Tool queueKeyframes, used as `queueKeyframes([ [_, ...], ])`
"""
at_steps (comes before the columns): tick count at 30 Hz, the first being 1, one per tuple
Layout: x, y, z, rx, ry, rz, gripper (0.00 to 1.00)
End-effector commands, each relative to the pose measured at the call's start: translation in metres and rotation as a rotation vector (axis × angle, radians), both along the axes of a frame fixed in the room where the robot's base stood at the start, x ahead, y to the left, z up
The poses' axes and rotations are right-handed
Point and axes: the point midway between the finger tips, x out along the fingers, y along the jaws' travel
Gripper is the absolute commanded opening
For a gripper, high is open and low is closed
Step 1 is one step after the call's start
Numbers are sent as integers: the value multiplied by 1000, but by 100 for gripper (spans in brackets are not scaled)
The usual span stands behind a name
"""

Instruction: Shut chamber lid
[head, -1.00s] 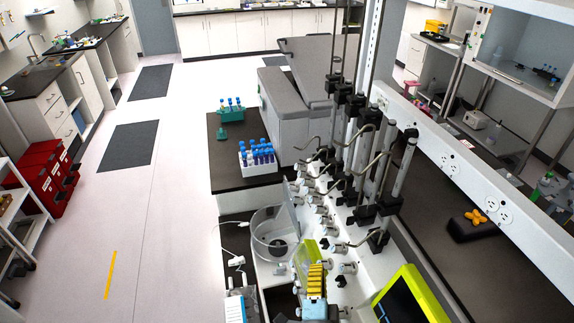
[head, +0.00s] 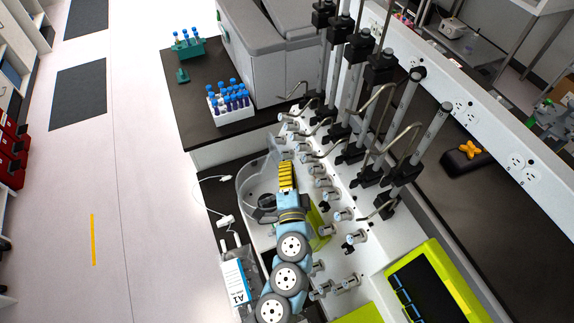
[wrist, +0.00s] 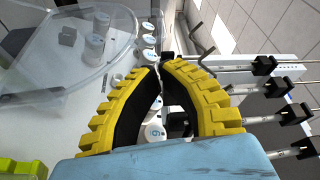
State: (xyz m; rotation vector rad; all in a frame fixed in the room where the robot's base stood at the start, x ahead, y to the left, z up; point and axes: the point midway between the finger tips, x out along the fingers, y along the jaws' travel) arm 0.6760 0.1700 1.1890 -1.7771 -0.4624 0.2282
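The clear round chamber (head: 246,188) stands on the white cell processor, left of its row of knobs. Its transparent lid (head: 273,152) looks raised, standing up at the chamber's right side. My yellow-fingered gripper (head: 286,163) is over the right part of the chamber, close beside the lid, and hides part of both. In the wrist view, the fingertips (wrist: 161,66) come together with only a thin gap, and no object clearly shows between them. A clear curved rim of the chamber (wrist: 62,98) lies to their left. I cannot tell whether the gripper touches the lid.
Several knobs (head: 344,214) and tall metal poles with black clamps (head: 379,65) crowd the right side. A green-framed screen (head: 437,287) is at the front right. A white rack of blue-capped tubes (head: 230,112) stands on the dark bench behind.

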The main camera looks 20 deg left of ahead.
Motion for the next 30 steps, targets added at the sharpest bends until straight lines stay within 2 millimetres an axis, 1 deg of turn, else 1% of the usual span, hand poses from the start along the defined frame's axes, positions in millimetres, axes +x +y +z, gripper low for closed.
queueKeyframes([
  [2,10,4,5,-1,-5,-1,0],
  [12,45,20,8,-2,-3,-1,0],
  [15,53,24,8,0,-3,0,0],
  [22,65,30,9,-1,-4,0,0],
  [30,67,30,8,-1,-3,-2,0],
])
